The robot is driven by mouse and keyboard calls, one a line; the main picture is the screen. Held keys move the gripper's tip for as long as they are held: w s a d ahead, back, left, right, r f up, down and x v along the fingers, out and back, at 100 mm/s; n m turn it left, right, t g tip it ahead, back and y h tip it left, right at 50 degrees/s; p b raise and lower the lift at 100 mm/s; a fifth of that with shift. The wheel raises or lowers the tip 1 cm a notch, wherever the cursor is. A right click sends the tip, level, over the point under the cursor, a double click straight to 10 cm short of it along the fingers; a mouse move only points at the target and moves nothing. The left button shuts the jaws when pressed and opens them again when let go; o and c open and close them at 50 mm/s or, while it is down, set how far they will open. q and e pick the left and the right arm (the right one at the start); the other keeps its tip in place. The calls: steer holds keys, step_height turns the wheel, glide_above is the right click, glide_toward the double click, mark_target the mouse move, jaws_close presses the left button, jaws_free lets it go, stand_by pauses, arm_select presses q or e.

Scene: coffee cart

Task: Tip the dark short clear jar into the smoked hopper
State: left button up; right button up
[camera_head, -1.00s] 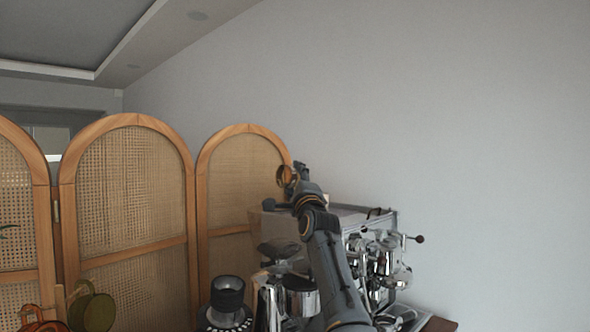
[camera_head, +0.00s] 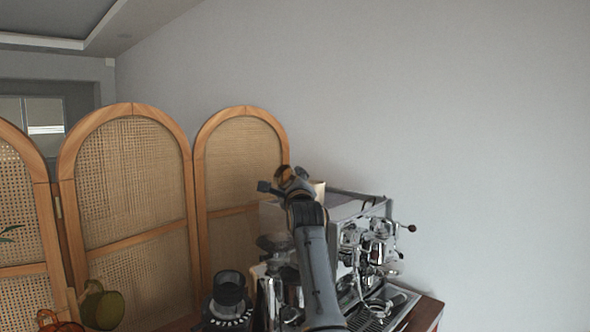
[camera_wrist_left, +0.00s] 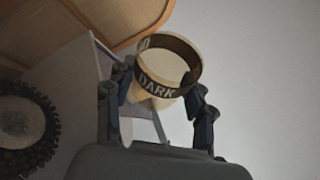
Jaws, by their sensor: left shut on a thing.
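The short clear jar (camera_wrist_left: 165,68) shows in the left wrist view with a dark band lettered DARK and pale tan visible through its wall. My left gripper (camera_wrist_left: 158,100) is shut on it, one finger on each side. In the head view the jar (camera_head: 284,172) is a small amber shape at the end of my left arm, high beside the espresso machine, and the left gripper (camera_head: 290,184) is partly hidden behind the wrist. A dark smoked cylinder (camera_head: 230,286) on a ribbed base, seemingly the hopper, stands lower left, apart from the jar. My right gripper is not in view.
A chrome espresso machine (camera_head: 368,245) stands right of my left arm. A grinder with a dark top (camera_head: 273,243) is partly hidden behind the arm. A cane folding screen (camera_head: 135,190) stands behind on the left.

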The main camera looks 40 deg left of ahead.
arm_select(q)
steer(key=shift+a+f+m+g+h+p, duration=0.25)
steer(key=shift+f+m+g+h+p, duration=0.1)
steer(key=shift+p, duration=0.45)
steer(key=m+p, duration=0.1)
steer(key=p, duration=0.2)
steer(key=shift+a+f+h, duration=0.1)
steer(key=shift+f+h, duration=0.05)
steer(key=shift+h, duration=0.2)
steer(key=w+m+g+p, duration=0.1)
steer(key=p, duration=0.1)
steer(key=w+f+m+h+p, duration=0.1)
steer(key=shift+w+m+g+p, duration=0.25)
steer(key=shift+m+g+p, duration=0.1)
steer(key=shift+w+r+m+g+p, duration=0.2)
steer(key=shift+w+m+g+p, duration=0.15)
steer(key=shift+p, duration=0.5)
steer(key=shift+d+r+m+h+p, duration=0.3)
steer(key=shift+m+p, duration=0.15)
steer(key=shift+p, duration=0.35)
steer(key=shift+w+m+g+p, duration=0.2)
steer(key=shift+m+g+p, duration=0.15)
steer(key=shift+g, duration=0.1)
steer(key=shift+w+f+m, duration=0.15)
steer(key=shift+m, duration=0.1)
steer(key=shift+w+m+g+h, duration=0.3)
steer(key=shift+w+m+g, duration=0.1)
steer(key=shift+g, duration=0.4)
